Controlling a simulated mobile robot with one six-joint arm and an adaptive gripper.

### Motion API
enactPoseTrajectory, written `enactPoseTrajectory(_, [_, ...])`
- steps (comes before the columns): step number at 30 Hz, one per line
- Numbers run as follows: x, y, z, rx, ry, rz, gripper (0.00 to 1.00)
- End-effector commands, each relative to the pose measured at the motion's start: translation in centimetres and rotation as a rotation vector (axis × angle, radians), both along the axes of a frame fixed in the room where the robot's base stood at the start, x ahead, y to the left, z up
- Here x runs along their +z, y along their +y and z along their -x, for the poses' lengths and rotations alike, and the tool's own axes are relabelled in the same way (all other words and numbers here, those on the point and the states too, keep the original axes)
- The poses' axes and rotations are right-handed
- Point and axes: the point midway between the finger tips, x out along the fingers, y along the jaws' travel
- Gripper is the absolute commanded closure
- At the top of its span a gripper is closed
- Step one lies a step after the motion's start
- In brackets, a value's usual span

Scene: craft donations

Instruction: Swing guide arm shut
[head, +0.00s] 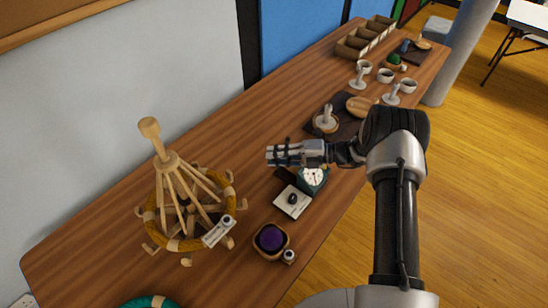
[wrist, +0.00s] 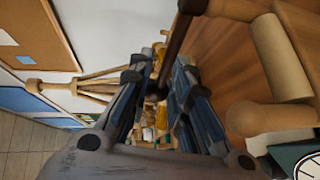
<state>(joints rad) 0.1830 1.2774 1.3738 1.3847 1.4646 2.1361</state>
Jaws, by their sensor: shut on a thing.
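My gripper (head: 271,155) reaches left over the middle of the table, beside the teal dial scale (head: 313,178). In the wrist view, its fingers (wrist: 160,74) are closed around the lower end of a dark brown rod (wrist: 177,42), which looks like the guide arm. The rod runs up to a dark pivot end at the top of that view. In the head view I cannot make out the guide arm; my gripper and arm cover that spot.
A wooden swift (head: 171,160) with a mustard yarn ring (head: 150,205) stands at left. A purple ball in a wooden bowl (head: 258,251) and a white card (head: 283,209) lie in front. Cups (head: 385,76) and a compartment box (head: 350,45) stand farther back. The table's right edge is near my arm.

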Motion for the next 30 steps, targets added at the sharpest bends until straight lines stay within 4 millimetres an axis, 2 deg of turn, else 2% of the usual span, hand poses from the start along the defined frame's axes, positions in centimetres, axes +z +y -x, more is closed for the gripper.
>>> enactPoseTrajectory(6, [0.1, 0.0, -0.1, -0.002, 0.0, -0.001, 1.0])
enactPoseTrajectory(7, [0.2, 0.0, -0.1, -0.002, 0.0, -0.001, 0.81])
enactPoseTrajectory(11, [0.1, 0.0, -0.1, -0.003, -0.001, -0.001, 0.72])
enactPoseTrajectory(22, [0.1, -0.5, 0.0, -0.004, 0.0, 0.0, 0.72])
enactPoseTrajectory(26, [0.5, -2.2, 0.0, -0.007, -0.001, 0.0, 0.72])
enactPoseTrajectory(30, [1.0, -5.2, 0.2, -0.008, -0.002, 0.001, 0.72])
